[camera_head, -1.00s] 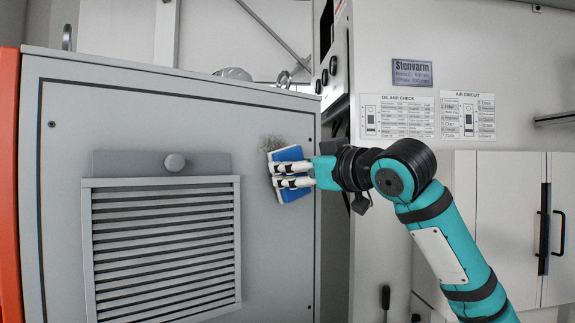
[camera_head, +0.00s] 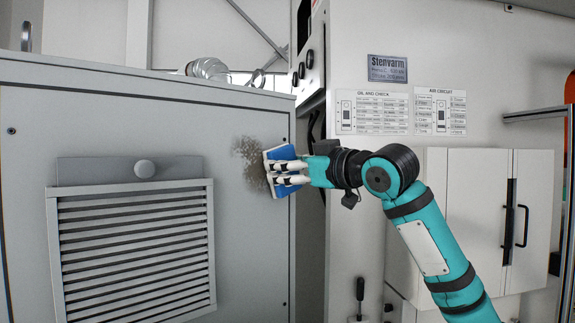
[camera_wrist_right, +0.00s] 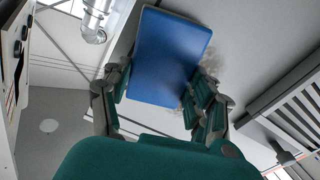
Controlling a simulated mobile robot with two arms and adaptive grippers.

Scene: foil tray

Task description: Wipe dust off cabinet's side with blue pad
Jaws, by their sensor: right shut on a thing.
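The grey cabinet (camera_head: 100,120) stands at the left, its side panel facing me. A patch of brown-grey dust (camera_head: 247,155) marks the panel near its right edge. My right gripper (camera_head: 284,173) is shut on the blue pad (camera_head: 283,153), which has a pale face toward the panel. The pad covers part of the dust's right side; whether it touches the panel is hard to tell. In the right wrist view the pad (camera_wrist_right: 168,55) sits between the fingers, with dust (camera_wrist_right: 218,70) showing beside it. My left gripper is not in view.
A white wall cabinet (camera_head: 465,215) with dark handles is at the right.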

